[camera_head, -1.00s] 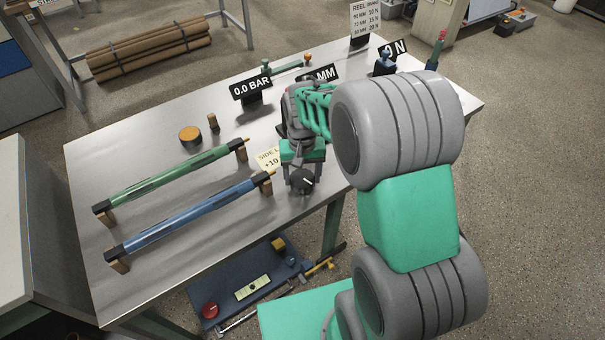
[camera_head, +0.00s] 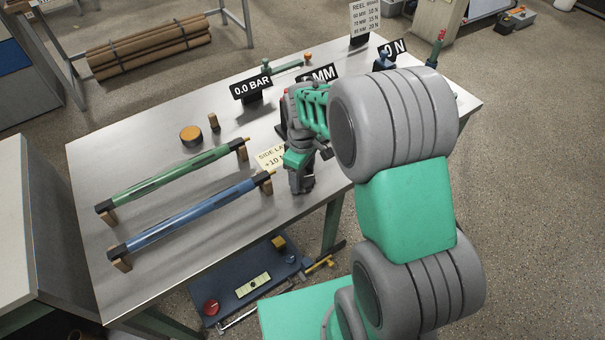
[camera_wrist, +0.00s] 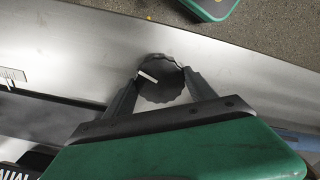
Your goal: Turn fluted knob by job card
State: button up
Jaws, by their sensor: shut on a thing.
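The fluted knob (camera_wrist: 161,80) is dark with a scalloped rim and a white pointer line, seen from above in the wrist view. My gripper (camera_wrist: 158,84) is shut on it, one finger on each side of the rim. In the wrist view the pointer slants toward the upper left. In the head view my gripper (camera_head: 302,186) is at the table's near edge, and the knob is mostly hidden by it. The job card (camera_head: 269,159), cream with "SIDE LA" and "+10" readable, lies left of my gripper and is partly covered.
A green roller (camera_head: 165,178) and a blue roller (camera_head: 190,213) lie on stands to the left. A "0.0 BAR" sign (camera_head: 251,86), an "MM" sign (camera_head: 322,74), partly hidden, and an "N" sign (camera_head: 393,49) stand behind.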

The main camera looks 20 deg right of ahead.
aim_at(302, 177)
jog(key=shift+n, duration=1.7)
jog(key=o, duration=1.4)
notch_tip(302, 177, up, 8)
jog(key=shift+f, duration=0.1)
